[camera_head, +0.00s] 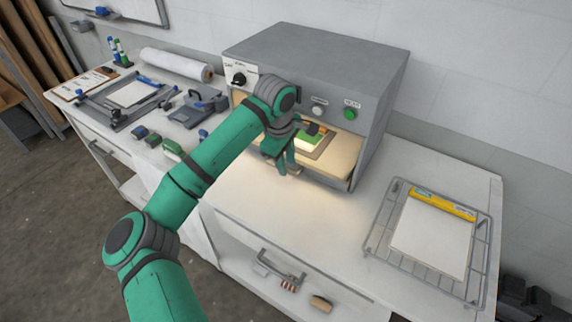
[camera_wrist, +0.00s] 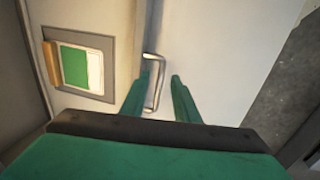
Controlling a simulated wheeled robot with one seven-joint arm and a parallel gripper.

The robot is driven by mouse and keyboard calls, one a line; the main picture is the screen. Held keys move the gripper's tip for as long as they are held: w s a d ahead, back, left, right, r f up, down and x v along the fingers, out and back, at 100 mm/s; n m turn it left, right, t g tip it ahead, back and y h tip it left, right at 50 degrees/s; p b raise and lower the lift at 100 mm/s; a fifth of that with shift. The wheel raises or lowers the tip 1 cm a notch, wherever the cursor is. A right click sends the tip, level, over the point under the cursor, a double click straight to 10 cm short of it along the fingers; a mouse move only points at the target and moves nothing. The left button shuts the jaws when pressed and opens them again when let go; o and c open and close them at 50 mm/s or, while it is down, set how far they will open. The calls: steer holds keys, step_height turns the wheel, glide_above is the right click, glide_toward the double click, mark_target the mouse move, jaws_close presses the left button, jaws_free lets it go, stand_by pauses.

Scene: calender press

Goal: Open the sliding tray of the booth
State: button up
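The booth (camera_head: 380,100) is a grey box on the white bench with a lit opening. Its cream sliding tray (camera_head: 345,152) lies in the opening, its front edge about at the booth's front. A frame with a green and white piece (camera_head: 308,140) rests on it; this piece also shows in the wrist view (camera_wrist: 80,68). The metal tray handle (camera_wrist: 160,82) is a U-shaped bar at the tray's front. My gripper (camera_wrist: 162,76) is open at the handle, with the bar appearing between its fingertips. I cannot tell whether either finger touches it. In the head view my gripper (camera_head: 285,168) partly hides the handle.
A wire rack (camera_head: 375,245) with a white sheet and yellow strip stands on the bench at right. Tools, a paper roll (camera_head: 175,64) and a clipboard (camera_head: 82,84) lie on the left bench. The bench top before the booth is clear. A drawer handle (camera_head: 280,268) sits below.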

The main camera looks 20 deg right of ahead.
steer(key=shift+w+d+f, duration=0.1)
steer(key=shift+f, duration=0.6)
jaws_close()
